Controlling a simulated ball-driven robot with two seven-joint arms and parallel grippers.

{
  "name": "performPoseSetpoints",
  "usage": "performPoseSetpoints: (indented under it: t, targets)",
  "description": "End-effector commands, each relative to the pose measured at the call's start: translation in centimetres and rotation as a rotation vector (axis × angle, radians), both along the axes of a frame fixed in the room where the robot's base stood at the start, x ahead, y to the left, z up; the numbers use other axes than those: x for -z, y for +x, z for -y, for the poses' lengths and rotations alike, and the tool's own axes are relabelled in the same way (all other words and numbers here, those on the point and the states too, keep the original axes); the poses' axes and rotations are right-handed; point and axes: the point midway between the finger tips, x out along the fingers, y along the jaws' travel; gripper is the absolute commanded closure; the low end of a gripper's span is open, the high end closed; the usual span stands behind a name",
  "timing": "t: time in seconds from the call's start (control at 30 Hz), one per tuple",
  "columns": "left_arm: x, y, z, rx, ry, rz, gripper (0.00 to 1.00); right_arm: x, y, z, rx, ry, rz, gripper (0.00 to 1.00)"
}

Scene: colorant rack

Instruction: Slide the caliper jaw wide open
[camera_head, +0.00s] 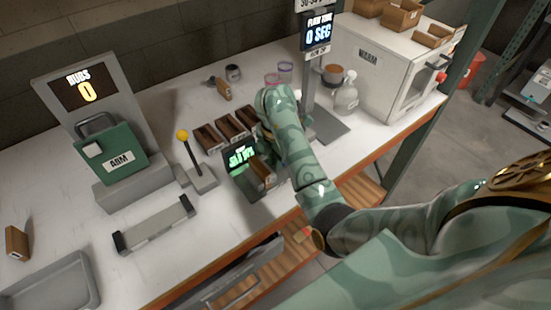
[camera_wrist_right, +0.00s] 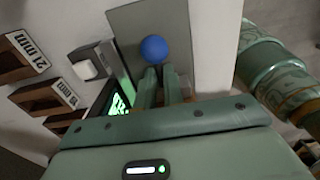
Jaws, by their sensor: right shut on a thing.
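The caliper is a grey bench device with a dark screen (camera_head: 240,157) showing green text, at mid-table in the head view. My right arm leans over it and covers much of it. In the right wrist view a blue ball knob (camera_wrist_right: 154,48) stands over the caliper's flat grey plate (camera_wrist_right: 125,20). My right gripper (camera_wrist_right: 160,76) is shut at the knob, its two fingers close together just below the ball; the exact contact is hidden. The screen also shows beside the fingers in the wrist view (camera_wrist_right: 117,108). The jaw's opening cannot be made out. My left gripper is out of view.
Labelled wooden trays (camera_head: 209,137) stand behind the caliper. A yellow-knobbed lever (camera_head: 194,157) and a green ARM machine (camera_head: 107,156) are to the left. A post with a timer sign (camera_head: 318,32) and a white WARM oven (camera_head: 385,65) stand at the back right.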

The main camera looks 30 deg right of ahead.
Motion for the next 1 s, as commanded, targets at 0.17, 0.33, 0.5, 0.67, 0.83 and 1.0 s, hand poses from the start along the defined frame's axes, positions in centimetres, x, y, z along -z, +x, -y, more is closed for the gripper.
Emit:
performPoseSetpoints:
  t: [0.17,0.33,0.5,0.67,0.83,1.0]
  targets:
    - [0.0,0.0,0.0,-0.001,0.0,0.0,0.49,0.0,0.3,2.5,0.004,0.0,0.0,1.0]
    - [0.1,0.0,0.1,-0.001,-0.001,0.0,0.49,0.0,0.3,3.8,0.0,-0.002,0.0,1.0]
    - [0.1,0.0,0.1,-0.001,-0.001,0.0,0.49,-0.1,0.3,3.9,0.0,-0.005,0.0,1.0]
    - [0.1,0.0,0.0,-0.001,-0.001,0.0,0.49,-0.1,0.3,3.9,0.0,-0.006,0.0,0.69]
    - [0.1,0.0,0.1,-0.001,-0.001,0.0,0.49,0.0,0.3,3.8,0.0,-0.003,0.0,0.69]
    - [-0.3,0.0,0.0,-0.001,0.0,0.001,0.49,-0.7,0.3,3.7,0.0,-0.001,0.0,0.69]
